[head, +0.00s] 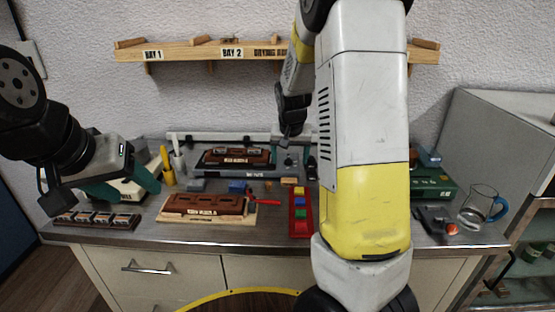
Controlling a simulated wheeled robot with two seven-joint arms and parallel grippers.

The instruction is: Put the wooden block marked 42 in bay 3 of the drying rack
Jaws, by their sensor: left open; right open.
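The drying rack (180,54) is a wooden shelf on the back wall. Its BAY 1 and BAY 2 labels show, and a further label is partly covered by my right arm. A bay 3 label is not visible, and the middle right of the rack is hidden. No number 42 is readable on any block. A small light wooden block (289,181) lies on the counter. My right gripper (291,152) is open, pointing down above the back of the counter, behind that block. My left gripper (122,188) is open above the left of the counter, with no block between its fingers.
Wooden pieces lie on the rack, including one at the left (130,43) and one at the right (425,43). A brown-topped piece (207,206), a red tray of coloured blocks (300,222), a green box (432,186) and a glass mug (479,207) occupy the counter.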

